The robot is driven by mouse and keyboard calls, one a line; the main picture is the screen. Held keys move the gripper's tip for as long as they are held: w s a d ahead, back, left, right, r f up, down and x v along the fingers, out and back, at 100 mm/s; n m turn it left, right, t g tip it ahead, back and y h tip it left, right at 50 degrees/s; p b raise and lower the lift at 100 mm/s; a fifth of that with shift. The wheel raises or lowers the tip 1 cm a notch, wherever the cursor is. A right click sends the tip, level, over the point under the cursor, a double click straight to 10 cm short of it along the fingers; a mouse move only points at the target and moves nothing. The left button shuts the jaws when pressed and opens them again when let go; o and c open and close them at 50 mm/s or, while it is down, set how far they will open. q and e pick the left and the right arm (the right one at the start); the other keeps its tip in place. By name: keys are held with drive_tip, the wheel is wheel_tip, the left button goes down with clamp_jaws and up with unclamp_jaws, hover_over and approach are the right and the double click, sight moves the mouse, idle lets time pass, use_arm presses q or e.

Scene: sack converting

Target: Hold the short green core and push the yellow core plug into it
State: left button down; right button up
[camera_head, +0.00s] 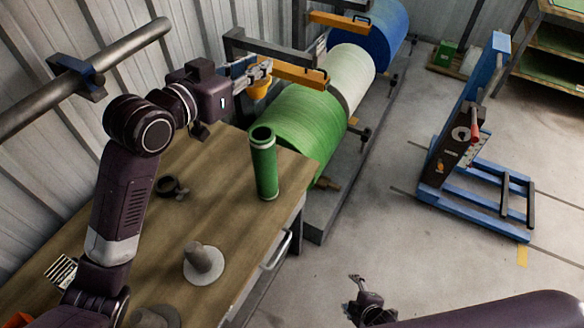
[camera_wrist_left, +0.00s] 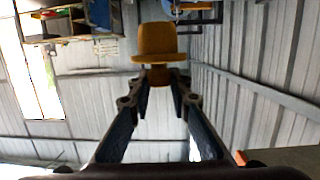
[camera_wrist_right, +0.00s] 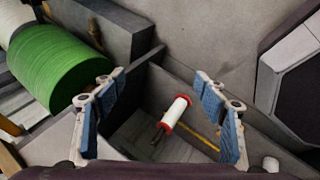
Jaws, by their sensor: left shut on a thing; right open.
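The short green core (camera_head: 264,165) stands upright on the wooden table near its far right corner, its dark open end facing up. My left gripper (camera_head: 262,72) is shut on the yellow core plug (camera_head: 258,91) and holds it in the air above and slightly beyond the core, apart from it. In the left wrist view, the plug (camera_wrist_left: 157,40) sits between the fingertips (camera_wrist_left: 160,76), its flange and wider body beyond them. My right gripper (camera_head: 364,291) is low at the bottom of the head view, away from the table. Its fingers (camera_wrist_right: 160,105) are open and empty.
The wooden table (camera_head: 225,220) also bears a grey peg on a round base (camera_head: 205,263) and a dark ring-shaped item (camera_head: 172,188). A large green roll (camera_head: 300,125) on a rack stands close behind the core. A blue frame stand (camera_head: 470,150) is on the open floor at right.

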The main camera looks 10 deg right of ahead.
drive_tip(key=w+a+r+n+t, duration=0.2)
drive_tip(key=w+r+n, duration=0.3)
drive_tip(key=w+r, duration=0.3)
drive_tip(key=n+t+y, duration=0.6)
drive_tip(key=n+y, duration=0.2)
drive_tip(key=n, duration=1.5)
approach(269, 149)
drive_tip(key=w+f, duration=0.1)
drive_tip(key=x, duration=1.2)
drive_tip(key=shift+w+a+r, duration=0.1)
drive_tip(key=shift+a+r, duration=0.15)
drive_tip(key=shift+r, duration=0.05)
drive_tip(key=c, duration=1.6)
use_arm(q)
drive_tip(key=shift+f, duration=2.8)
